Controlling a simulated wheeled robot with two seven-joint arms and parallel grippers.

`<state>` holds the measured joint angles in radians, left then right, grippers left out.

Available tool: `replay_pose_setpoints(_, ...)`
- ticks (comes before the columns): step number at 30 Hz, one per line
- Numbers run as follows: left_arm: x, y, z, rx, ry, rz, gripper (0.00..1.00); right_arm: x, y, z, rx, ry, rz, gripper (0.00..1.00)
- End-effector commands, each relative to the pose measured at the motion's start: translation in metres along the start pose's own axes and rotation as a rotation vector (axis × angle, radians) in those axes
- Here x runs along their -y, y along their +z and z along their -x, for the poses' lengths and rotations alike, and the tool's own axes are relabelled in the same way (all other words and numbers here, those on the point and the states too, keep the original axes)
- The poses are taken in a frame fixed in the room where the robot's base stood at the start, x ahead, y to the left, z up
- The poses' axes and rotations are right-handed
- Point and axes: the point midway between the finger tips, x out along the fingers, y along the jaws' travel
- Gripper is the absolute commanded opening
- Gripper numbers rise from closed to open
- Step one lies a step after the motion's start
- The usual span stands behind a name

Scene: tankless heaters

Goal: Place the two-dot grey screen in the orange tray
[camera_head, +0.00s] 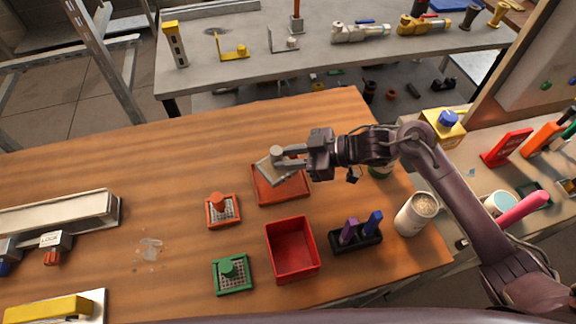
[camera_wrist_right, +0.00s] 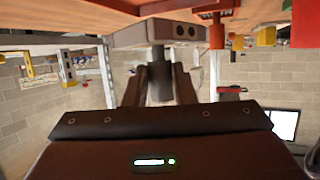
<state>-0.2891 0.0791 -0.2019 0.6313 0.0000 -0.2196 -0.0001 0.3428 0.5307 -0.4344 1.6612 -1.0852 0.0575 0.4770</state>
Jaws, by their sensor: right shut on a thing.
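The grey screen (camera_head: 268,175) is a flat square with a grey knob on top, and it is over the left part of the orange tray (camera_head: 290,192) in the head view. My right gripper (camera_head: 284,158) is shut on its knob. In the right wrist view, the grey screen (camera_wrist_right: 150,34) shows two dark dots on its side, and its knob is between the fingers of my right gripper (camera_wrist_right: 160,80). The screen hides part of the tray; I cannot tell whether it touches the tray. My left gripper is not in view.
An orange-knobbed screen (camera_head: 222,215) stands left of the tray, and a green one (camera_head: 232,284) is nearer. A red bin (camera_head: 292,272), a black marker holder (camera_head: 368,240) and a tan-filled cup (camera_head: 416,216) are in front and right. The table's left middle is mostly clear.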

Motion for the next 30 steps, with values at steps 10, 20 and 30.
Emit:
replay_pose_setpoints(10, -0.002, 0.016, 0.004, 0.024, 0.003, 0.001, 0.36, 0.0, 0.039, -0.016, 0.0, 0.0, -0.002, 0.0)
replay_pose_setpoints(20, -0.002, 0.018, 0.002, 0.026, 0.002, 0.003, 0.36, 0.0, 0.042, -0.017, 0.0, 0.0, 0.0, 0.0)
replay_pose_setpoints(30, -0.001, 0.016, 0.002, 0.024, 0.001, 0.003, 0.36, 0.0, 0.043, -0.017, 0.0, -0.001, 0.0, 0.46)
